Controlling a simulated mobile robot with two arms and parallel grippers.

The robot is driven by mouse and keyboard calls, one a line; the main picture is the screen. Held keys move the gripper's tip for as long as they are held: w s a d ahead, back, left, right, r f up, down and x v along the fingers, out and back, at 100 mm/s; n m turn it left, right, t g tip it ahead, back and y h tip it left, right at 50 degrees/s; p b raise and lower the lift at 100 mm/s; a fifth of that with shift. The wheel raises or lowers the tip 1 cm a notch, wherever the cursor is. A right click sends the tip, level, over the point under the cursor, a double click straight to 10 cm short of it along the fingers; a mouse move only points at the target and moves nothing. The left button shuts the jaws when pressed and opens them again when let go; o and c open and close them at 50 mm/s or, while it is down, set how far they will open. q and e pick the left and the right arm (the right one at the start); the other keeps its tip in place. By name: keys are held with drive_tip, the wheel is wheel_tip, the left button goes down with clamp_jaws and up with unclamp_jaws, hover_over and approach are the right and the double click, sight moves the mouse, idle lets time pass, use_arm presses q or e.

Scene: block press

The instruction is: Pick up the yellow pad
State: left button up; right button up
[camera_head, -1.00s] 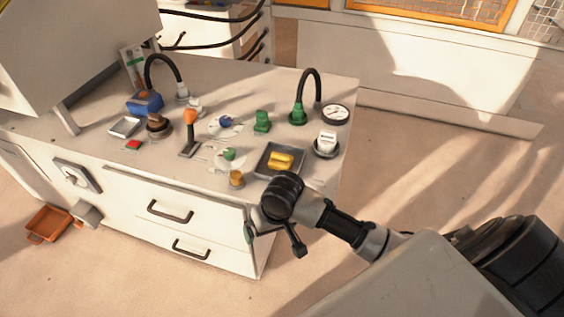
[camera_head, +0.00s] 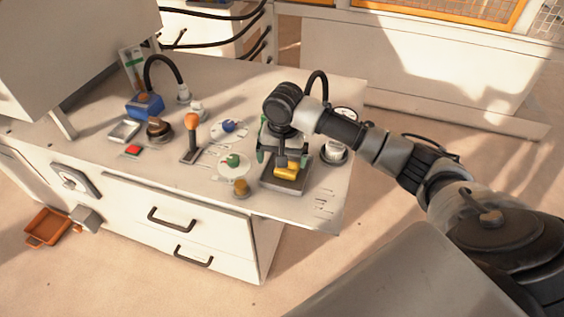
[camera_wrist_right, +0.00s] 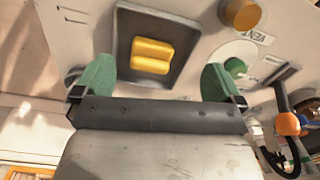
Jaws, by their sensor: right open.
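The yellow pad (camera_head: 286,173) lies in a shallow dark tray (camera_head: 285,187) near the right end of the bench top. In the right wrist view the pad (camera_wrist_right: 151,55) shows as two joined or side-by-side yellow parts in the tray (camera_wrist_right: 124,73). My right gripper (camera_head: 282,157) hangs over the tray, partly covering it in the head view. Its green fingertips are spread wide and empty in the right wrist view (camera_wrist_right: 158,80), with the pad lying beyond them, between their lines. My left gripper is not in view.
A yellow-orange knob (camera_head: 240,188) and a green knob on a dial (camera_head: 233,160) stand left of the tray. An orange-topped lever (camera_head: 192,122) is farther left. A white-topped part (camera_head: 333,149) stands close on the right. The bench's front right corner is clear.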

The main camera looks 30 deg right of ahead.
sight(290, 173)
drive_tip(key=w+d+r+m, duration=0.2)
drive_tip(key=w+d, duration=0.1)
drive_tip(key=shift+d+r, duration=0.1)
drive_tip(key=shift+r, duration=0.15)
drive_tip(key=shift+d+f, duration=0.1)
drive_tip(key=shift+f, duration=0.15)
drive_tip(key=f, duration=0.3)
drive_tip(key=shift+s+f+b, duration=0.2)
drive_tip(key=shift+f+b, duration=0.1)
drive_tip(key=shift+b, duration=0.05)
drive_tip(key=shift+f+b, duration=0.4)
drive_tip(key=shift+f, duration=2.7)
drive_tip(key=shift+c, duration=0.5)
drive_tip(key=c, duration=0.9)
